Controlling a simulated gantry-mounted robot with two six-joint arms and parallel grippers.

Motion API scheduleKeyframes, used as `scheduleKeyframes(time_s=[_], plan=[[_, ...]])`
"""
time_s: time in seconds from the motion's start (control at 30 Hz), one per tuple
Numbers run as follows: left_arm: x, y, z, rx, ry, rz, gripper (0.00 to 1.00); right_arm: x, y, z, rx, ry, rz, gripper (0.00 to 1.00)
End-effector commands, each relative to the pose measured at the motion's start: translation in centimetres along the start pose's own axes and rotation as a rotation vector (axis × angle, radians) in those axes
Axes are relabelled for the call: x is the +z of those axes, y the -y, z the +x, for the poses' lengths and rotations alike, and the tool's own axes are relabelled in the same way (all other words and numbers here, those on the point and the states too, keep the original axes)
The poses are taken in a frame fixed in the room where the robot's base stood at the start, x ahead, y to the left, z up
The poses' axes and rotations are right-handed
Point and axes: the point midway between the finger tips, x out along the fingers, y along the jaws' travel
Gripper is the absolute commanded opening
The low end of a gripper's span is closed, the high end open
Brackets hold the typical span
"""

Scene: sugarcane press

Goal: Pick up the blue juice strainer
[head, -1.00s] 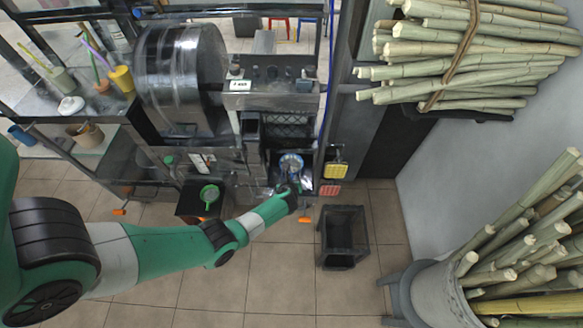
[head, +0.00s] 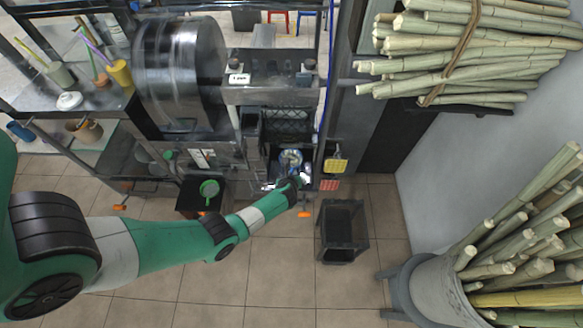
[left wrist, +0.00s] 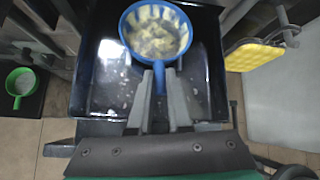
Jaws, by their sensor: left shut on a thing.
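The blue juice strainer (left wrist: 157,33) has a round blue rim and a pale, mottled inside, and sits over the dark tray (left wrist: 90,75) of the press. Its handle points toward me, between the two fingers of my left gripper (left wrist: 158,88), which is shut on the handle. In the head view the strainer (head: 290,158) is small, in the press opening, with my left gripper (head: 297,182) at its near side. I cannot tell whether the strainer is clear of the tray. My right gripper is not in view.
A green strainer (head: 209,189) lies on a dark stand to the left. A yellow sponge-like pad (head: 336,165) and a red one (head: 329,185) hang at the right of the opening. A black open bin (head: 342,232) stands on the floor. Sugarcane bundles fill the right.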

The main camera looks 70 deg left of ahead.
Motion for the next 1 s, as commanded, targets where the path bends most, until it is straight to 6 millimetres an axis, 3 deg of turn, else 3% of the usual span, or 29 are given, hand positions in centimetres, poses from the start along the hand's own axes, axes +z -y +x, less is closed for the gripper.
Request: scheduleKeyframes(time_s=[0.27,0.8,1.0], plan=[[0.4,0.2,-2.7,-0.002,0.000,0.002,0.00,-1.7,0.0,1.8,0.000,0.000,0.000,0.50],[-2.9,-0.8,-13.5,-0.003,-0.001,0.004,0.00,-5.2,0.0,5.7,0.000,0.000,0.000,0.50],[-3.7,-1.0,-15.5,-0.001,0.000,0.002,0.00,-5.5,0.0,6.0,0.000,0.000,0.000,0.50]])
